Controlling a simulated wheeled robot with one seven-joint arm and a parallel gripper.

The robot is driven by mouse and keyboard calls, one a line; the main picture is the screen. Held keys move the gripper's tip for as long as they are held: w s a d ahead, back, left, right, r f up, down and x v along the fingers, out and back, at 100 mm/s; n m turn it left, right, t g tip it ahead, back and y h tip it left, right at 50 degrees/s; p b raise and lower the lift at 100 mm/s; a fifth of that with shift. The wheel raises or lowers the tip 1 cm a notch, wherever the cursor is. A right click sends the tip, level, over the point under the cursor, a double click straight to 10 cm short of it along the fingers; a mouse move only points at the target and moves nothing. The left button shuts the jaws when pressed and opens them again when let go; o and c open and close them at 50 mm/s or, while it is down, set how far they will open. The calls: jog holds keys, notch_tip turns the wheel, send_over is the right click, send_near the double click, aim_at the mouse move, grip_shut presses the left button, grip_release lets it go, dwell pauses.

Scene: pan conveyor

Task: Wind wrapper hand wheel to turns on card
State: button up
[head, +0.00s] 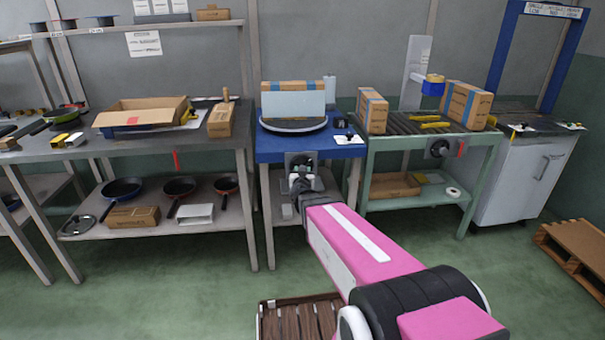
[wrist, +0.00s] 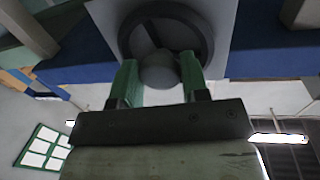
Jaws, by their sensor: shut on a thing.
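The wrapper is a blue stand (head: 270,152) with a round turntable (head: 293,124) on top, bearing a brown carton (head: 290,86) with a pale sheet or panel in front. Its dark hand wheel (head: 299,160) sits on a grey plate on the front; the wheel rim (wrist: 207,45) and a round grey knob (wrist: 158,71) show large in the wrist view. My gripper (wrist: 158,80) has its green fingers shut on the knob, one on each side. A small white card (head: 349,140) lies on the blue top; I cannot read it.
A bench (head: 60,150) with an open carton (head: 142,111) and pans below stands left. A green roller table (head: 378,144) with cartons and a tape holder (head: 433,86) stands close on the right. A pallet (head: 580,250) lies far right.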

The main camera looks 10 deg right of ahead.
jog(key=shift+r+m+g+y, duration=0.1)
jog(key=shift+m+g+y, duration=0.15)
jog(key=shift+m, duration=1.6)
jog(key=shift+m+g+y, duration=0.15)
jog(key=shift+m+g, duration=0.1)
jog(key=shift+m, duration=1.6)
jog(key=o, duration=0.9)
jog(key=s, duration=0.7)
jog(key=s+a+r, duration=0.1)
jog(key=s, duration=0.2)
jog(key=shift+s+a+r, duration=0.1)
jog(key=shift+s, duration=0.25)
